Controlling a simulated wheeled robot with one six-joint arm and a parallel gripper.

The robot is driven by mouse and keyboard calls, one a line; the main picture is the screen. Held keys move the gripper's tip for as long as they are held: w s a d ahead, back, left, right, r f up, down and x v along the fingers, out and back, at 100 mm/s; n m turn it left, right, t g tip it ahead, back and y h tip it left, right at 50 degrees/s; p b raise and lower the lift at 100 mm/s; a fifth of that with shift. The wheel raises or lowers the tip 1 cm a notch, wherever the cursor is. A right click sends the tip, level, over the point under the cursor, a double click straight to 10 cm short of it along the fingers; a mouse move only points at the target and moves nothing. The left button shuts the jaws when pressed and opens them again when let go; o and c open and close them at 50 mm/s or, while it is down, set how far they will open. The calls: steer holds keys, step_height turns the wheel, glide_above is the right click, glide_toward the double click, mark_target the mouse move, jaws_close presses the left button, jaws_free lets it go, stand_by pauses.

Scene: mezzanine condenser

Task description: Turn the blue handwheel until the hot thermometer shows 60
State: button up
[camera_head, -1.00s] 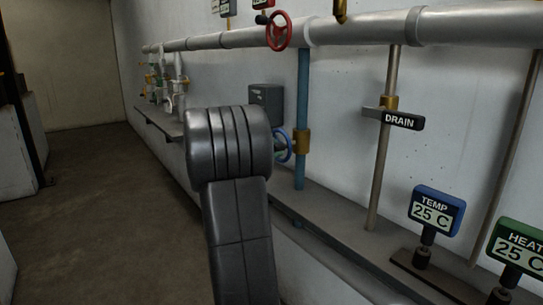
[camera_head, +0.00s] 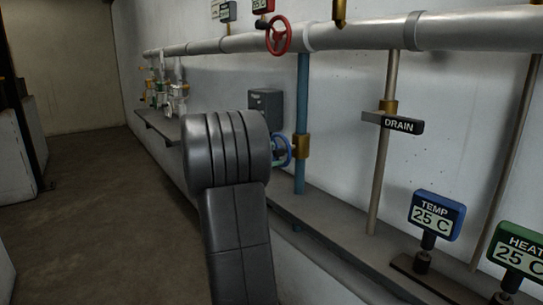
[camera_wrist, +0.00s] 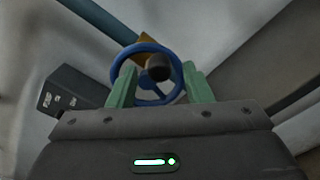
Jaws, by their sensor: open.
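The blue handwheel (camera_head: 287,150) is on the blue vertical pipe (camera_head: 301,110), partly hidden behind my arm in the head view. In the wrist view the blue handwheel (camera_wrist: 174,93) lies ahead, with a black knob (camera_wrist: 158,67) on it. My gripper (camera_wrist: 159,82) is open, its two green fingers on either side of the wheel's lower part. I cannot tell whether they touch the rim. A red-framed display (camera_head: 263,5) is cut off by the top edge; I cannot read its label or value surely.
A red handwheel (camera_head: 279,35) sits on the thick horizontal pipe (camera_head: 370,34). A grey box (camera_head: 265,103) is on the wall beside the blue handwheel. A DRAIN lever (camera_head: 395,123) and displays TEMP (camera_head: 435,215) and HEAT (camera_head: 522,252), both 25 C, stand right. Floor at left is clear.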

steer(key=p+v, duration=0.1)
steer(key=v, duration=1.2)
steer(key=b+x, duration=0.1)
steer(key=x, duration=1.2)
steer(key=shift+w+d, duration=0.2)
steer(key=shift+d, duration=0.1)
